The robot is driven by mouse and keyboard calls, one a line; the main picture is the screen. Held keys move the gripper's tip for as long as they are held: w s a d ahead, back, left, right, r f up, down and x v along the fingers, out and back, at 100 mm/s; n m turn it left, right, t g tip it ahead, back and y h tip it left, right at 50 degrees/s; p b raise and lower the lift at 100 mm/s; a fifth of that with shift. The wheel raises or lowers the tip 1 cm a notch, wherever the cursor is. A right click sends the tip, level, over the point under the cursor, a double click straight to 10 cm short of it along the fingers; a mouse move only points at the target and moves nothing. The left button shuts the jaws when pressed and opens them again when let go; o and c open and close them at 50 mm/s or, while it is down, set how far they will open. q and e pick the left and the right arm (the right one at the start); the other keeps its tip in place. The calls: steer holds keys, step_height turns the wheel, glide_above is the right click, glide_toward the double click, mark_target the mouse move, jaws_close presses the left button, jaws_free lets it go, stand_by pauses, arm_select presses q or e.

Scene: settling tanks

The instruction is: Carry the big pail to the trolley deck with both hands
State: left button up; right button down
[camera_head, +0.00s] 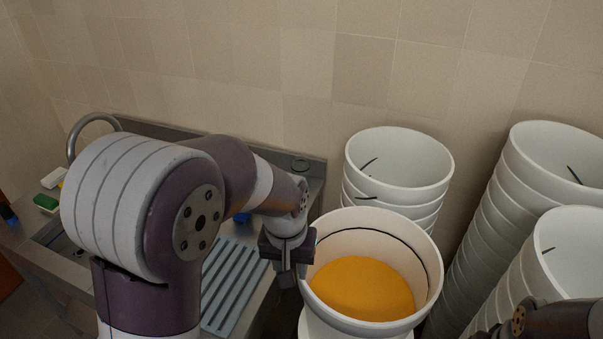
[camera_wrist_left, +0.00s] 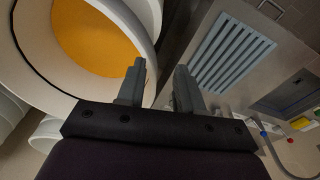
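The big pail (camera_head: 424,278) is white, open-topped and holds an orange fill (camera_head: 362,289). It stands upright at the lower middle of the head view, on or just above another white shape. In the left wrist view the pail (camera_wrist_left: 38,35) fills the upper left. My left gripper (camera_head: 288,278) points down beside the pail's left rim. Its two fingers are apart in the left wrist view (camera_wrist_left: 160,85), one overlapping the pail's wall in the picture. I cannot tell whether it touches. Part of my right arm shows at the lower right; its fingertips are out of view. No trolley deck is visible.
Stacked white pails (camera_head: 398,160) stand behind the big pail, with taller stacks (camera_head: 550,150) at the right. A steel sink counter (camera_head: 312,190) with a ribbed grey-blue rack (camera_head: 232,285) lies at the left, holding a green sponge (camera_head: 46,203). A tiled wall closes the back.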

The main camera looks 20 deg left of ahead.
arm_select(q)
steer(key=w+r+n+g+p, duration=0.1)
steer(key=w+r+n+p, duration=0.1)
steer(key=w+r, duration=0.3)
step_height(320, 180, down, 8)
steer(key=b, duration=0.7)
steer(key=shift+d, duration=0.15)
step_height(320, 180, down, 4)
steer(key=shift+s+r+p, duration=0.1)
steer(key=shift+s+p, duration=0.05)
steer(key=shift+p, duration=0.4)
steer(key=shift+f, duration=0.6)
jaws_close()
